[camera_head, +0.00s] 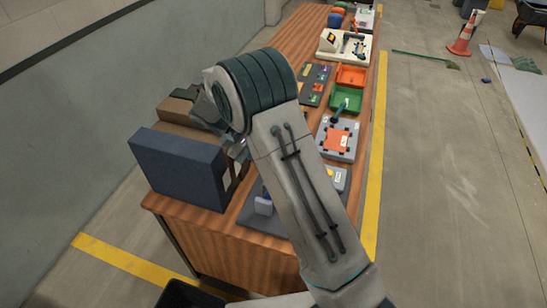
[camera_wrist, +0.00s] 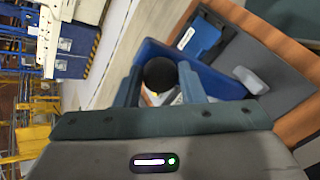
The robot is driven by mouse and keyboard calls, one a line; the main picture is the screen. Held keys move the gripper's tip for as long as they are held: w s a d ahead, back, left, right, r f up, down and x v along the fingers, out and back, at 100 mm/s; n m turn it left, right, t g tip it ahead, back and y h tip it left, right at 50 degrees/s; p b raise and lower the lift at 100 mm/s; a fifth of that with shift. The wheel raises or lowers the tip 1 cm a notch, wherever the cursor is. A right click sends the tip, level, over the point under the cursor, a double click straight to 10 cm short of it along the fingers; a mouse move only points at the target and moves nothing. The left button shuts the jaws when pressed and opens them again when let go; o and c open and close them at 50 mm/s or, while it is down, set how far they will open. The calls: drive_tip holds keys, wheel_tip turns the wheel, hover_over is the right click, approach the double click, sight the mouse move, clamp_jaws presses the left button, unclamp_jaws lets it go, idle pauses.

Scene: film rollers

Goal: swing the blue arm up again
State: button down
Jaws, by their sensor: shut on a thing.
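The blue arm (camera_wrist: 215,80) shows in the wrist view as a long blue bar running behind my fingers. A round black knob (camera_wrist: 160,74) is between the two fingers of my gripper (camera_wrist: 160,86), which is shut on it. The knob appears to belong to the blue arm, but their join is hidden. In the head view my own arm covers the blue arm and the knob. A grey base plate (camera_head: 248,218) shows at the table's near end, partly behind my arm.
A large dark blue box (camera_head: 180,168) stands left of my gripper on the wooden table (camera_head: 230,242). Trays, including an orange one (camera_head: 352,76) and a green one (camera_head: 346,99), and several other devices fill the far part.

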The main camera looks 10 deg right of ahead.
drive_tip(key=shift+s+a+f, duration=0.1)
drive_tip(key=shift+a+f, duration=0.15)
drive_tip(key=shift+f, duration=0.1)
drive_tip(key=c, duration=1.3)
unclamp_jaws()
drive_tip(key=shift+c, duration=0.2)
drive_tip(key=o, duration=0.3)
drive_tip(key=shift+a, duration=0.2)
drive_tip(key=shift+d, duration=0.3)
drive_tip(key=shift+r, duration=0.1)
drive_tip(key=r, duration=0.1)
drive_tip(key=r+b, duration=0.1)
drive_tip(key=r, duration=0.2)
drive_tip(key=shift+d+r, duration=0.1)
drive_tip(key=shift+d, duration=0.15)
drive_tip(key=s+d+r+b, duration=0.2)
drive_tip(key=s+d+r, duration=0.2)
drive_tip(key=d, duration=0.6)
wheel_tip(320, 180, up, 3)
drive_tip(key=shift+d+f+b, duration=0.15)
drive_tip(key=shift+b, duration=0.2)
